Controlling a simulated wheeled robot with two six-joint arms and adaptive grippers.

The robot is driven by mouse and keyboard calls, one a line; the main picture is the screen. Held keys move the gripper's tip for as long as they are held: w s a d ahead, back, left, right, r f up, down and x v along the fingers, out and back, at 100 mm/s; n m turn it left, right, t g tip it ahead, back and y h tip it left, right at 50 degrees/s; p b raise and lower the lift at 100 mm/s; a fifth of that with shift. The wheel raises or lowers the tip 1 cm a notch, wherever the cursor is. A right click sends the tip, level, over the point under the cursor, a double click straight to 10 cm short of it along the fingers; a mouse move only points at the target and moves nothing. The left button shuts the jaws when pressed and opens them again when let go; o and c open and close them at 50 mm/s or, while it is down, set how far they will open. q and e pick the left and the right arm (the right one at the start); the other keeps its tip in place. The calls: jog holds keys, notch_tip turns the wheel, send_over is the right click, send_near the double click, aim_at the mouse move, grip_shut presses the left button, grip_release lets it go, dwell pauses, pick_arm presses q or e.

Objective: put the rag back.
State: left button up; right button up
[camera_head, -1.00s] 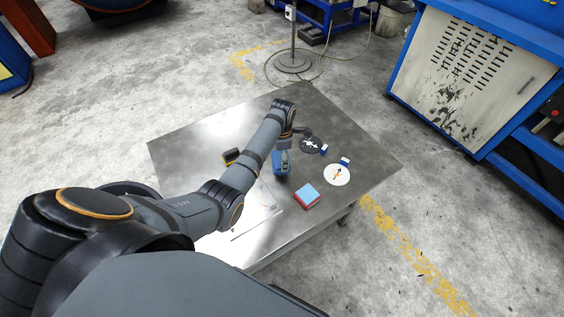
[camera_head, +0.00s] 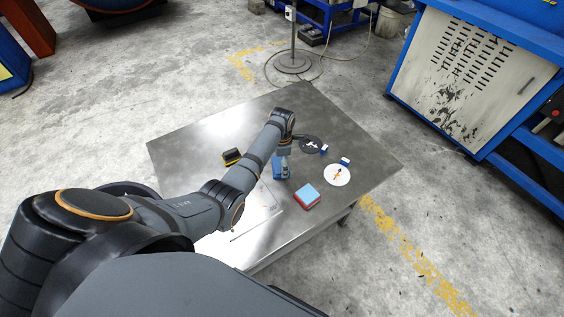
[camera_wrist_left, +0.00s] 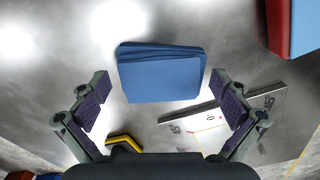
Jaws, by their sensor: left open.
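The rag is a folded blue cloth (camera_wrist_left: 160,76) lying flat on the metal table. In the head view the blue rag (camera_head: 277,168) is partly hidden by my left gripper (camera_head: 285,168). In the wrist view my left gripper (camera_wrist_left: 160,88) is open, its two purple-padded fingers apart on either side of the rag's near part. The fingers do not touch the rag, and nothing is held. My right gripper is not in view.
A red and light-blue block (camera_head: 307,197) lies to the right of the rag. A yellow-black object (camera_head: 231,156) lies left. The table's (camera_head: 190,135) far left is clear.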

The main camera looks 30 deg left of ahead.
pick_arm(q)
notch_tip(320, 180, up, 12)
jog(key=shift+r+p, duration=0.15)
jog(key=shift+p, duration=0.25)
dwell(0.3)
